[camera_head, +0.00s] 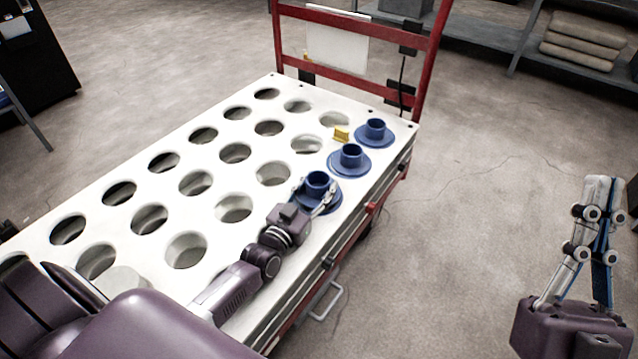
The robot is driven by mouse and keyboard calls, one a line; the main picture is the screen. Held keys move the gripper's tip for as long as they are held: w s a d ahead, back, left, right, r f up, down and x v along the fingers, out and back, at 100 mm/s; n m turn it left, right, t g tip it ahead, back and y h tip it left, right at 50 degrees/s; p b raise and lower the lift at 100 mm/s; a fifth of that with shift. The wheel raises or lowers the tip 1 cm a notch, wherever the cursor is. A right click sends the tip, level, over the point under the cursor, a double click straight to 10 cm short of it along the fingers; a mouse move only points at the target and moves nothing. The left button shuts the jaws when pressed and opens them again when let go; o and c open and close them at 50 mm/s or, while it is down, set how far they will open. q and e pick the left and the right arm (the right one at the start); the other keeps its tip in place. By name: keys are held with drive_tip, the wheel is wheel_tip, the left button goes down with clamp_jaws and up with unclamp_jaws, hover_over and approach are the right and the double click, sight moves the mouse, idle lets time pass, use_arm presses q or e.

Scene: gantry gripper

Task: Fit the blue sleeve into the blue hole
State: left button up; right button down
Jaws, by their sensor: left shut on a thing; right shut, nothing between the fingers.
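Three blue flanged sleeves stand upright in a row along the right edge of the white perforated top (220,180): a far one (376,130), a middle one (350,156) and a near one (318,182). My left gripper (315,190) is shut on the near sleeve, with its fingers on either side of the raised collar. The flange of this sleeve lies at or just above the top; whether it is seated in a hole is hidden. No hole with a visible blue marking shows. My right gripper (597,190) is shut and empty, off to the right over the floor.
Rows of empty round holes cover the top. A small yellow block (341,134) stands beside the far sleeves. A red frame (345,60) rises at the cart's far end. A grey shelf (500,50) stands behind. The floor right of the cart is clear.

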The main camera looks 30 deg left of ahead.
drive_tip(key=shift+f, duration=0.2)
idle(0.4)
drive_tip(key=shift+w+a+f+g+h+p, duration=0.2)
drive_tip(key=shift+w+f+g+p, duration=0.1)
drive_tip(key=shift+w+f+g, duration=0.5)
drive_tip(key=shift+w+a+f+g+h+p, duration=0.25)
drive_tip(key=shift+w+f+g, duration=0.25)
drive_tip(key=shift+w+f, duration=0.6)
drive_tip(key=shift+w+d, duration=0.1)
idle(0.4)
drive_tip(key=shift+w+f, duration=0.2)
drive_tip(key=shift+f, duration=0.15)
drive_tip(key=shift+g, duration=0.3)
drive_tip(key=shift+w+f+g+p, duration=0.2)
drive_tip(key=shift+w+f+g, duration=0.1)
drive_tip(key=shift+f, duration=0.3)
drive_tip(key=shift+w+f+g+p, duration=0.2)
drive_tip(key=shift+w+f+g, duration=0.1)
drive_tip(key=shift+f, duration=0.25)
drive_tip(key=shift+s+r, duration=0.1)
drive_tip(key=shift+r, duration=0.05)
drive_tip(key=shift+s+d+r+t+b, duration=0.1)
drive_tip(key=shift+s+r+t+b, duration=0.2)
drive_tip(key=shift+s+r+t, duration=0.55)
drive_tip(key=shift+s+d+r+t+b, duration=0.1)
drive_tip(key=shift+s+r+t+b, duration=0.35)
drive_tip(key=shift+r, duration=0.65)
